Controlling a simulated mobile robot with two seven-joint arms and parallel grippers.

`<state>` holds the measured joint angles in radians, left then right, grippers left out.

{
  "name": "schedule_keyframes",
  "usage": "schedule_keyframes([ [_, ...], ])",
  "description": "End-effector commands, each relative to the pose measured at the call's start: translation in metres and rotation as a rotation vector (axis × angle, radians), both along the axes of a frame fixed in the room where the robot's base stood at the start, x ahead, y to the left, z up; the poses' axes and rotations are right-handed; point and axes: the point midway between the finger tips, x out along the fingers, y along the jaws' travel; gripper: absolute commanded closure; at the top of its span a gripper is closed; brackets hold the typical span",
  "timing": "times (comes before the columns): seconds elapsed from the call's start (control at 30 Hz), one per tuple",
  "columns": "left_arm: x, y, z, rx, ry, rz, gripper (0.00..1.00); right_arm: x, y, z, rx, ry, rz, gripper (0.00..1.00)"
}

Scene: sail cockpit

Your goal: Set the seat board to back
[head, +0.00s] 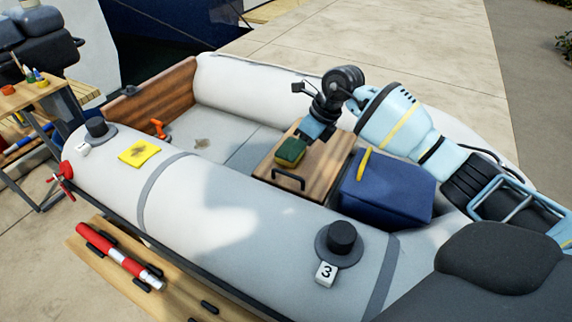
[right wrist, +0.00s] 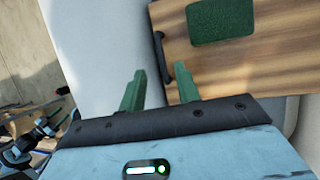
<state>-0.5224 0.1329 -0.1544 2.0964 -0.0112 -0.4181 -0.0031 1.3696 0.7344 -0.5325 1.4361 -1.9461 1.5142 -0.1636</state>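The seat board (head: 328,158) is a brown wooden board lying across the inside of the grey inflatable boat, with a black handle (head: 288,180) on its near side. A green and yellow sponge (head: 290,152) lies on the board. My right gripper (right wrist: 157,82) is open and empty; its two green fingers show apart in the right wrist view. My left gripper is not in view.
A blue box (head: 388,190) stands right of the board. A yellow cloth (head: 139,153) and a number 3 tag (head: 326,274) lie on the near tube (head: 230,210). An orange-handled item (head: 158,128) lies on the boat's floor (head: 210,145), which is mostly clear left of the board.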

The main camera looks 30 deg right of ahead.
Motion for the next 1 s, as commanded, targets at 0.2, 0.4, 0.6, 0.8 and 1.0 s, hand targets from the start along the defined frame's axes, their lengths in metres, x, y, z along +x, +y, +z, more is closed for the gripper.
schedule_keyframes([
  [0.2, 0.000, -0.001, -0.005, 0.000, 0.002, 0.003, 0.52, 0.007, 0.012, -0.031, 0.003, 0.004, -0.001, 0.68],
  [0.4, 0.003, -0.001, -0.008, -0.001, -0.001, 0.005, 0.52, 0.013, 0.022, -0.055, 0.004, 0.004, 0.000, 0.68],
  [0.6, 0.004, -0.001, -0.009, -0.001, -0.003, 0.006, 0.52, 0.016, 0.025, -0.064, 0.002, 0.002, -0.001, 0.68],
  [0.8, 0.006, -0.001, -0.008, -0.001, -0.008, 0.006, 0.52, 0.016, 0.025, -0.065, 0.001, 0.002, 0.000, 0.68],
  [1.0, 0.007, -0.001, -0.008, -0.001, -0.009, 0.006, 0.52, 0.016, 0.025, -0.065, 0.001, 0.002, 0.000, 0.86],
])
